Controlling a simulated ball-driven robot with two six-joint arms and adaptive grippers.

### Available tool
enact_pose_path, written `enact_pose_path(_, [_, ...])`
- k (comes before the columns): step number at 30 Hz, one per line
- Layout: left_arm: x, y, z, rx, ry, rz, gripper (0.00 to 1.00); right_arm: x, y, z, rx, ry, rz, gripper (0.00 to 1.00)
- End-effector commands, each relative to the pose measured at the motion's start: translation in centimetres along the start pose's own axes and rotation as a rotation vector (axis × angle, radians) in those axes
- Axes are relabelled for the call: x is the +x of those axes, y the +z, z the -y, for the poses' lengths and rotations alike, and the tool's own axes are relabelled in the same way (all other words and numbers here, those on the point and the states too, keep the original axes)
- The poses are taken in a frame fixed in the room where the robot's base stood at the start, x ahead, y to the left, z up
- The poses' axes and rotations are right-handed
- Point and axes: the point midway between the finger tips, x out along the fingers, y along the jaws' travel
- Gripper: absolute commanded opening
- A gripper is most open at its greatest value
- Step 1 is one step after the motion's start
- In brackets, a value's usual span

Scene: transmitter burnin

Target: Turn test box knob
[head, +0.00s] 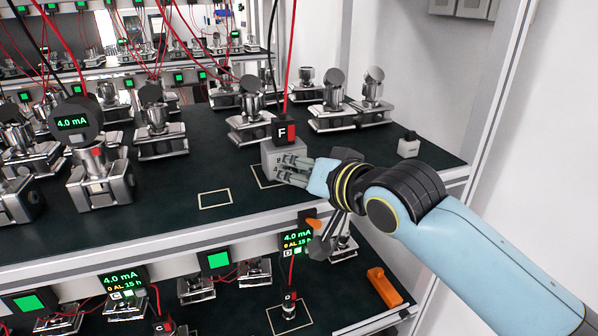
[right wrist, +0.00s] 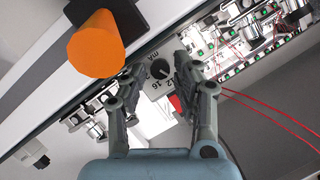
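The test box (head: 282,153) is a grey box on the upper shelf, with a black and red plug marked F (head: 286,131) and leads on top. In the right wrist view its face (right wrist: 157,88) carries a dark round knob (right wrist: 160,69) with "mA" and "16" printed near it. My right gripper (head: 283,169) is at the front of the box. In the right wrist view its fingers (right wrist: 161,76) are apart, one on each side of the knob face, with a visible gap to the knob. My left gripper is not in view.
An orange knob-like part (head: 315,224) sticks out below the shelf edge, and looms close in the right wrist view (right wrist: 94,48). Several metal transmitters, one with a 4.0 mA display (head: 73,123), stand left and behind. A small grey block (head: 409,147) stands at right.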

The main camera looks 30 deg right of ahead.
Motion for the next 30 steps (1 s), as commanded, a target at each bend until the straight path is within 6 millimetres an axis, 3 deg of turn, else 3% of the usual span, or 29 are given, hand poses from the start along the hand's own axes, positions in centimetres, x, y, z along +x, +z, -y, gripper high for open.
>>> enact_pose_path(1, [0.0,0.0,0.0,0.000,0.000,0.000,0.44,0.0,0.0,0.0,0.000,0.000,0.000,0.28])
enact_pose_path(8, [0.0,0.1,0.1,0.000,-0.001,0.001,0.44,0.0,0.0,0.0,-0.001,0.000,0.000,0.00])
enact_pose_path(14, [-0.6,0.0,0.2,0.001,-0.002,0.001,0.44,-0.1,-0.2,0.1,-0.020,0.009,-0.001,0.00])
enact_pose_path(24, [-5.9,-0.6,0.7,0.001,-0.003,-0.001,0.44,-0.2,-0.4,0.8,-0.340,0.143,0.002,0.00])
enact_pose_path(30, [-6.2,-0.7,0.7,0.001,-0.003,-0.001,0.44,0.0,-0.1,0.6,-0.458,0.189,-0.002,0.00])
